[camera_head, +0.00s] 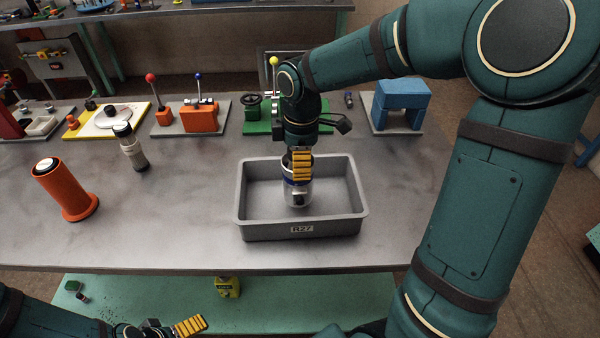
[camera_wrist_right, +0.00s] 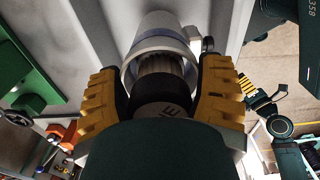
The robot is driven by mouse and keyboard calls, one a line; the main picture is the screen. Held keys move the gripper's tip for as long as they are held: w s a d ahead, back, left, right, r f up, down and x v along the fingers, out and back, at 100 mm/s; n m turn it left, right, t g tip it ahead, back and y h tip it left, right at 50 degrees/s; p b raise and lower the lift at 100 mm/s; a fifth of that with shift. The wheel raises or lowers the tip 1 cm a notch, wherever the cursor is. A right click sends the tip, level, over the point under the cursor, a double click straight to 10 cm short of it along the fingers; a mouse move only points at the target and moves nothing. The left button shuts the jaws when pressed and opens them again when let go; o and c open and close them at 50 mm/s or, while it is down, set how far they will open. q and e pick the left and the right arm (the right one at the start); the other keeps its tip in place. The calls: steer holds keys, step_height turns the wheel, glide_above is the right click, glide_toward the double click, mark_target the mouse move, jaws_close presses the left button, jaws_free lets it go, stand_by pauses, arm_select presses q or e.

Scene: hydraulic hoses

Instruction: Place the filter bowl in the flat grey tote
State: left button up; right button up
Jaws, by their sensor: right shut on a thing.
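The filter bowl (camera_head: 297,194) is a silver-grey cylinder with a blue band near its top. My right gripper (camera_head: 298,166) is shut on its upper part, from above. The bowl hangs upright within the outline of the flat grey tote (camera_head: 301,232), which is marked R27; I cannot tell whether it touches the floor. In the right wrist view the bowl (camera_wrist_right: 166,28) extends beyond the yellow finger pads of the right gripper (camera_wrist_right: 165,78). My left gripper (camera_head: 190,326) is at the bottom left, below the table edge; only one yellow pad shows clearly.
An orange cylinder (camera_head: 66,190) and a dark-capped bottle (camera_head: 130,147) stand left of the tote. Orange (camera_head: 200,117), green (camera_head: 258,118) and blue (camera_head: 400,102) fixtures line the back of the grey table (camera_head: 190,225). The table is clear in front of the tote.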

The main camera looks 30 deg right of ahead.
steer(key=shift+f+b, duration=0.3)
steer(key=shift+f, duration=1.3)
steer(key=shift+f, duration=0.2)
steer(key=o, duration=1.3)
steer(key=shift+c, duration=0.2)
steer(key=shift+r, duration=0.1)
step_height(320, 180, up, 12)
steer(key=p, duration=0.3)
steer(key=shift+d+r, duration=0.1)
steer(key=shift+d, duration=0.05)
